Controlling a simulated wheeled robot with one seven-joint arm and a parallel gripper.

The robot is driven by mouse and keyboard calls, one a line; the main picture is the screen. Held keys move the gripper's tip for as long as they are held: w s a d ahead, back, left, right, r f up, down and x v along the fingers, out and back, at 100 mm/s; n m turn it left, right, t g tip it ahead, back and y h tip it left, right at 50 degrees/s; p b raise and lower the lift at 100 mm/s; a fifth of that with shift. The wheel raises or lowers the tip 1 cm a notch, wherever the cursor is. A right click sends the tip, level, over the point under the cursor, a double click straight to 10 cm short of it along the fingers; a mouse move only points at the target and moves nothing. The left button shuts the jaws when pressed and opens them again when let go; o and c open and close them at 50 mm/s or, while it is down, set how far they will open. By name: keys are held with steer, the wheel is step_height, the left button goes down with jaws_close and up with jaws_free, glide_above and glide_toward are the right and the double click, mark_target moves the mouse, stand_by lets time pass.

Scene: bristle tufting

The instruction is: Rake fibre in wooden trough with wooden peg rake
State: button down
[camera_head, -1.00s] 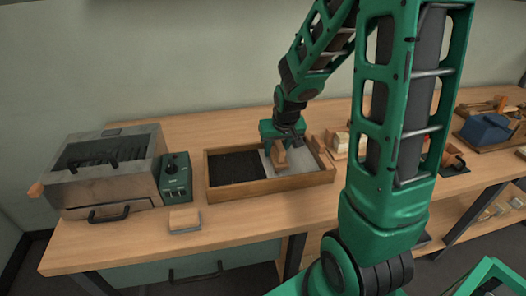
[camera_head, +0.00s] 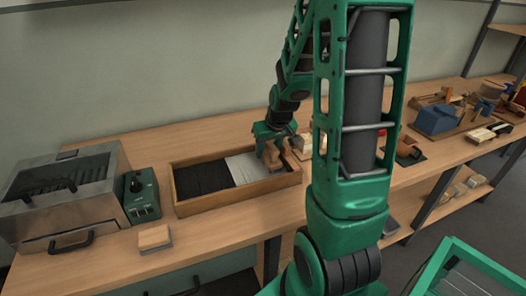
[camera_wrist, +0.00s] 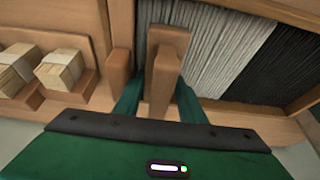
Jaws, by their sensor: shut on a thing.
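The wooden trough (camera_head: 208,207) is a shallow open box on the bench. It holds black fibre (camera_head: 203,178) on the left and pale grey fibre (camera_head: 246,168) on the right. My gripper (camera_head: 270,138) is over the right end of the trough, above the pale fibre. It is shut on the wooden peg rake (camera_head: 272,156). In the wrist view the rake (camera_wrist: 164,72) stands between my gripper's green fingers (camera_wrist: 157,103), in front of the streaked grey fibre (camera_wrist: 210,45). Its lower end and any pegs are hidden, so contact with the fibre cannot be told.
A brown wooden block (camera_wrist: 119,75) is close beside the rake. Pale bundled blocks (camera_wrist: 60,68) sit in a wooden holder beyond the trough wall. A metal box (camera_head: 65,195) and green control unit (camera_head: 141,194) stand left. A small block (camera_head: 154,237) lies in front.

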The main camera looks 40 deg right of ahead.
steer(key=shift+s+d, duration=0.2)
steer(key=shift+d, duration=0.4)
steer(key=shift+d+r, duration=0.1)
steer(key=shift+d, duration=0.3)
steer(key=w+a, duration=0.3)
steer(key=a, duration=0.6)
steer(key=w+a, duration=0.3)
steer(key=a, duration=0.6)
steer(key=w+a, duration=0.3)
steer(key=a, duration=0.6)
steer(key=shift+a, duration=0.4)
steer(key=shift+w+a, duration=0.15)
steer(key=shift+a, duration=0.65)
steer(key=s+d, duration=0.3)
steer(key=d, duration=0.6)
steer(key=s+d, duration=0.3)
steer(key=d, duration=0.6)
steer(key=s+d, duration=0.3)
steer(key=d, duration=0.6)
steer(key=shift+d, duration=0.35)
